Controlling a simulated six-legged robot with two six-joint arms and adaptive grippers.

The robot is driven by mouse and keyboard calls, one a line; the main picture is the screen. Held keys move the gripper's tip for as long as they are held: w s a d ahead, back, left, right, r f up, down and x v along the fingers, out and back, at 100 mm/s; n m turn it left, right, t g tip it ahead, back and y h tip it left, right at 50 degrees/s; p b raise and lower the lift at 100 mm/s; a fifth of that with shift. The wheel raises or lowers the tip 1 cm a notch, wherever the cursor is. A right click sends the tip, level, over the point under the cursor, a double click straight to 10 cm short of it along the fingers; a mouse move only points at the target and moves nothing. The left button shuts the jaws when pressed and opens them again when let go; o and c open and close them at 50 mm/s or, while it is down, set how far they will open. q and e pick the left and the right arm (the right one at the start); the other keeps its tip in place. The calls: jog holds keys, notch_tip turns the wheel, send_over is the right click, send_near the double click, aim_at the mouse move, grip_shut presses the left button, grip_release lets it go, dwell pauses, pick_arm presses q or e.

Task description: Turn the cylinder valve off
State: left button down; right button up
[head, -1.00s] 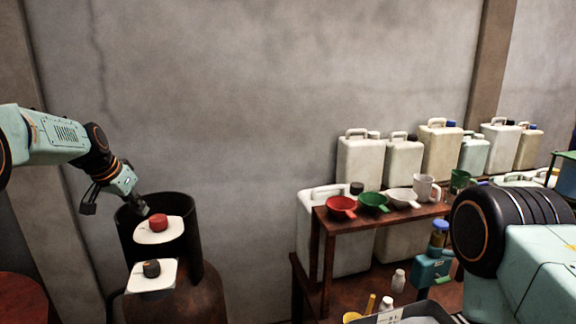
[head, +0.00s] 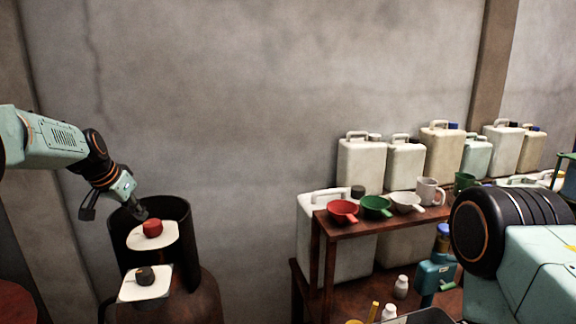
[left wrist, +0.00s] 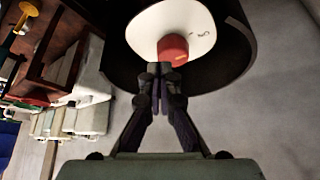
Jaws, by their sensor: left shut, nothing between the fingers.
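The cylinder (head: 196,300) is brown and rusty, with a dark open collar (head: 178,212) at its top. Inside the collar is a red valve knob (head: 152,228) over a white plate (head: 165,241). A black knob (head: 145,276) sits over a second white plate (head: 131,292), in front and lower. My left gripper (head: 142,214) is shut and empty, its fingertips close beside the red knob. In the left wrist view the fingertips (left wrist: 161,70) are right by the red knob (left wrist: 173,48); I cannot tell if they touch. My right gripper is out of view.
A wooden shelf (head: 395,216) right of the cylinder holds red, green and white funnels and mugs. Several jerrycans (head: 361,165) stand along the wall. Bare wall (head: 240,130) lies between the cylinder and the shelf.

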aim_at(148, 236)
pick_arm(q)
jog(key=f+b, duration=0.1)
jog(key=f, duration=0.1)
jog(key=w+f+b, duration=0.1)
jog(key=f, duration=0.2)
jog(key=shift+w+a+f, duration=0.15)
jog(key=shift+w+f, duration=0.05)
jog(key=shift+s+f, duration=0.1)
jog(key=shift+s, duration=0.05)
jog(key=shift+s+d, duration=0.2)
jog(key=shift+w+a, duration=0.25)
jog(key=shift+w, duration=0.05)
jog(key=shift+a+p, duration=0.3)
jog(key=shift+a, duration=0.35)
jog(key=shift+s+a, duration=0.1)
jog(key=shift+a, duration=0.05)
jog(key=shift+a+r, duration=0.1)
jog(key=shift+r, duration=0.15)
